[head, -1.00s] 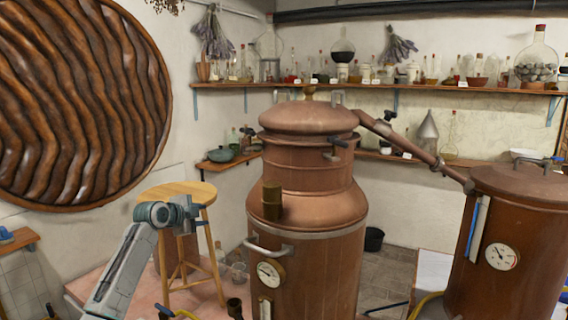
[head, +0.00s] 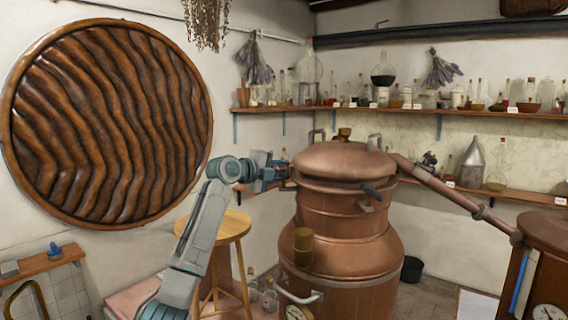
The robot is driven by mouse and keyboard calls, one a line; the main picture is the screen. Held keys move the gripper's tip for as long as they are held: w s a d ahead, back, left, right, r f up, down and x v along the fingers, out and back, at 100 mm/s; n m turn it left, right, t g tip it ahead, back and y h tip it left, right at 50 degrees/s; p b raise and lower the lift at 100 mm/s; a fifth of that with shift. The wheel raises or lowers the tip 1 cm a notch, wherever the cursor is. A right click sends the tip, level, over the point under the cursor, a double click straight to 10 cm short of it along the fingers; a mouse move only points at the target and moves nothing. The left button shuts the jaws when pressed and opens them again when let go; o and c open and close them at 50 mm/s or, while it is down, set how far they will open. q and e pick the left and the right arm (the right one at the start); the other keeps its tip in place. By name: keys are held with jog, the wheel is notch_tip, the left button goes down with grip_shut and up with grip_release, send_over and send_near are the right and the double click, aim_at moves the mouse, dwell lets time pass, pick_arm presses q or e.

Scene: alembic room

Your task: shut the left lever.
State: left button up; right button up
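The copper still (head: 345,235) stands right of the picture's middle, with a domed lid (head: 343,160) on top. My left arm comes up from the lower left, and my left gripper (head: 284,174) is at the left side of the still's neck, just below the lid's rim. The left lever is on that side and is mostly hidden behind the gripper. I cannot tell whether the fingers touch it or whether they are apart. My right gripper is out of view.
A copper pipe (head: 455,195) runs from the lid to a second vessel (head: 550,232) at right. Shelves (head: 460,113) with bottles line the back wall. A large ridged wooden disc (head: 105,125) hangs at left.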

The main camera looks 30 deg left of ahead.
pick_arm(q)
jog(key=shift+p+x, duration=0.35)
jog(key=shift+x, duration=0.6)
jog(key=shift+a+f, duration=0.1)
grip_shut()
